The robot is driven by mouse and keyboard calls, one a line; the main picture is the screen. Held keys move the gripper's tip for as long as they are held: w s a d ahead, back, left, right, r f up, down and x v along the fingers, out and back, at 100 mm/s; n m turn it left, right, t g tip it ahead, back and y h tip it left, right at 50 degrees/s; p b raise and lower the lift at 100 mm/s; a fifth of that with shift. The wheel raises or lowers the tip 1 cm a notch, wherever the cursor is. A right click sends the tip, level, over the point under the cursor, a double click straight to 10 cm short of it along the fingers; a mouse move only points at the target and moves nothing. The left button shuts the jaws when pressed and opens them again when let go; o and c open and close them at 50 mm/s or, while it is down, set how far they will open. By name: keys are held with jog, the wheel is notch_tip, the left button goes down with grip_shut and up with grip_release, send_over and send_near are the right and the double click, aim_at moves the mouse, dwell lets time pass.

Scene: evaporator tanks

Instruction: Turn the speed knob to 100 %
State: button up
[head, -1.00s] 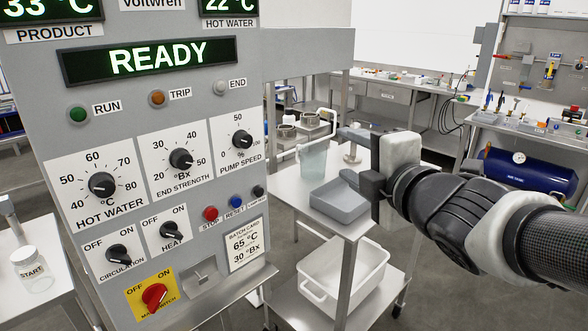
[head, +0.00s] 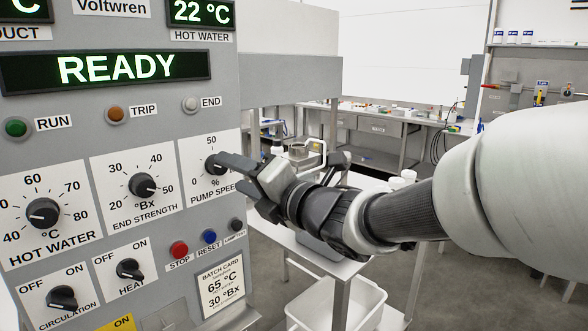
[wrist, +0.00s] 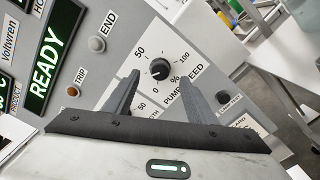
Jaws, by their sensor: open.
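The pump speed knob (wrist: 159,69) is a black round knob on a white plate marked 0, 50 and 100 %. In the wrist view its pointer seems to face the 0 side, but it is small. In the head view the knob (head: 213,163) is partly hidden by my gripper (head: 234,174). My gripper is open and empty, facing the panel. In the wrist view the fingers (wrist: 160,80) appear on either side of the knob. I cannot tell whether they touch it; the knob looks a little beyond the tips.
The end strength knob (head: 142,186) and hot water knob (head: 42,213) are left of the pump speed plate. Stop (head: 179,249), reset (head: 209,236) and a black button (head: 236,224) lie below. The display (head: 110,69) reads READY. A white bin (head: 345,308) stands under the cart.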

aim_at(221, 167)
jog(key=x, duration=0.5)
jog(key=c, duration=1)
